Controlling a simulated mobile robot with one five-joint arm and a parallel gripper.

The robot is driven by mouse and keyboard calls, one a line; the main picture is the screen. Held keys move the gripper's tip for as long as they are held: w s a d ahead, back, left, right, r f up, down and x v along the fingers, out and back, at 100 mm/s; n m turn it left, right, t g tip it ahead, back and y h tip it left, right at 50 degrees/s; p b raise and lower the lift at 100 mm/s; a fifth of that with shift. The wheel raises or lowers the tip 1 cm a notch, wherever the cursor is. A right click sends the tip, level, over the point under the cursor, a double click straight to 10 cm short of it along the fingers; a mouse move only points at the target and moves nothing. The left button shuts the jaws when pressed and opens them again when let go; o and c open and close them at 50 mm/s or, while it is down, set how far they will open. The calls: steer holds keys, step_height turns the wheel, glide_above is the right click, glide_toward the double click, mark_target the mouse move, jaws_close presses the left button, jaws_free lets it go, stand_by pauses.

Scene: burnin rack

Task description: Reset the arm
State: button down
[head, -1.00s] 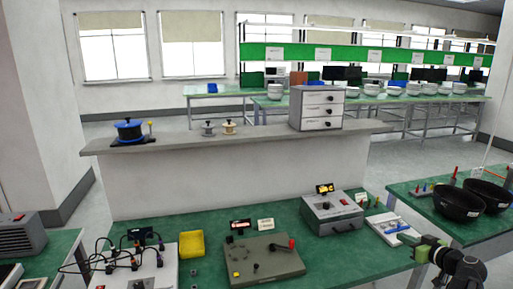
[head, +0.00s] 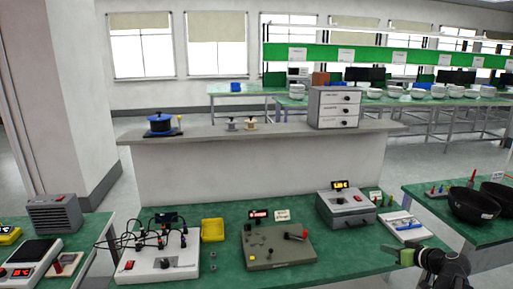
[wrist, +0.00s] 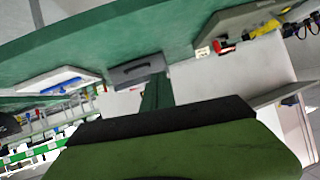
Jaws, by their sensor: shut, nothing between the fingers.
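My arm shows at the lower right of the head view, with its green gripper (head: 404,256) pointing left over the front right part of the green bench (head: 350,262). The gripper looks empty and its fingers are shut. In the wrist view, a green and black part of my gripper (wrist: 180,145) fills the bottom. The bench top, a grey box and a panel show beyond it in that tilted view. I see no contact between the gripper and anything on the bench.
A grey box with a display (head: 345,208), a white tray (head: 404,227), a lever panel (head: 278,247), a yellow bin (head: 213,230) and a wired white board (head: 158,262) stand on the bench. Black bowls (head: 472,203) stand on the right table. A ledge (head: 285,131) runs behind.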

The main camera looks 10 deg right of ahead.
steer(key=w+a+f+g+y+p, duration=0.1)
steer(key=w+a+f+g, duration=0.15)
steer(key=a, duration=0.75)
steer(key=w+a+f+g+y+p, duration=0.1)
steer(key=w+a+f+g, duration=0.15)
steer(key=a, duration=0.85)
steer(key=s+a+f+g+h+p, duration=0.1)
steer(key=s+a+g+h, duration=0.1)
steer(key=a, duration=0.9)
steer(key=s+a+f+g+h+p, duration=0.1)
steer(key=s+a+g, duration=0.4)
steer(key=a, duration=0.6)
steer(key=shift+s+f+h, duration=0.5)
steer(key=shift+s+h, duration=0.1)
steer(key=shift+s, duration=0.05)
